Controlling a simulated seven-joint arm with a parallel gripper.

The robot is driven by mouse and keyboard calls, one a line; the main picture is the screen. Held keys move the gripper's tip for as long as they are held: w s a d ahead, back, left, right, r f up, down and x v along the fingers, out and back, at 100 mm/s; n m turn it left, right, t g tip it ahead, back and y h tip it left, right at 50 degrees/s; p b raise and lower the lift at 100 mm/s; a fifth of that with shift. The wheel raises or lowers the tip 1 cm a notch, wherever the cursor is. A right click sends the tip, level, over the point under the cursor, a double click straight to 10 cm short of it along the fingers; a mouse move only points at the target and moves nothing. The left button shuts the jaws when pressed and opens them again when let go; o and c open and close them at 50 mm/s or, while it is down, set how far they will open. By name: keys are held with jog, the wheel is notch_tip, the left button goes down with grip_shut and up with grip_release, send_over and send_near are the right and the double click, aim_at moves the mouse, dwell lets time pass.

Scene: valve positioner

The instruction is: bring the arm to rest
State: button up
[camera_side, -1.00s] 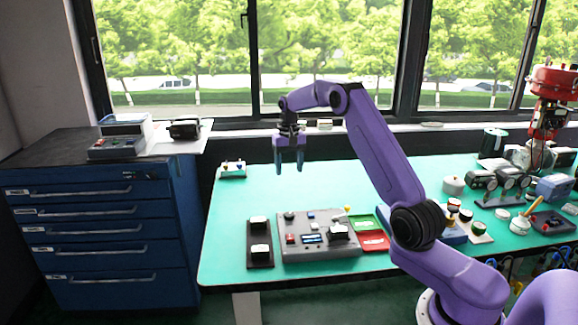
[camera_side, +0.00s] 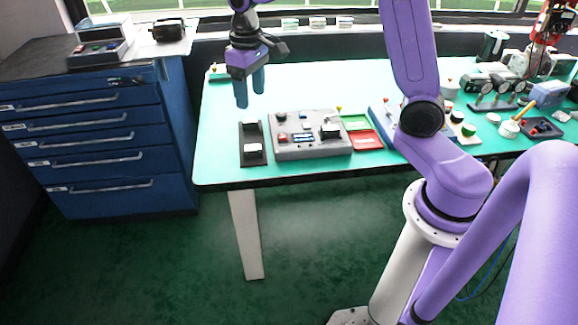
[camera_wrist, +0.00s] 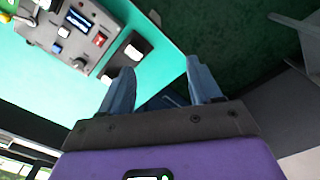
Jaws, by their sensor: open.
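My gripper (camera_side: 250,90) is open and empty in the side view. It hangs with its fingers pointing down above the left part of the green table (camera_side: 222,165), above and behind the dark panel with two white rockers (camera_side: 253,143). In the wrist view my gripper (camera_wrist: 160,80) shows two blue-grey fingers spread apart with nothing between them. The grey control box (camera_side: 310,134) sits on the table right of the dark panel. It also shows in the wrist view (camera_wrist: 78,32), at upper left.
A red tray (camera_side: 366,140) and a green tray (camera_side: 355,122) lie right of the grey box. Gauges (camera_side: 478,82) and other parts crowd the table's right side. A blue drawer cabinet (camera_side: 90,140) stands at left. The table's front left area is clear.

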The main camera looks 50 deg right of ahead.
jog(key=s+a+n, duration=0.3)
jog(key=s, duration=0.4)
jog(key=s+a+n, duration=0.2)
jog(key=s, duration=0.6)
jog(key=s+d+f+n, duration=0.2)
jog(key=s+n, duration=0.3)
jog(key=s, duration=1)
jog(key=shift+d+n, duration=0.3)
jog(key=shift+d, duration=0.15)
jog(key=shift+r, duration=0.1)
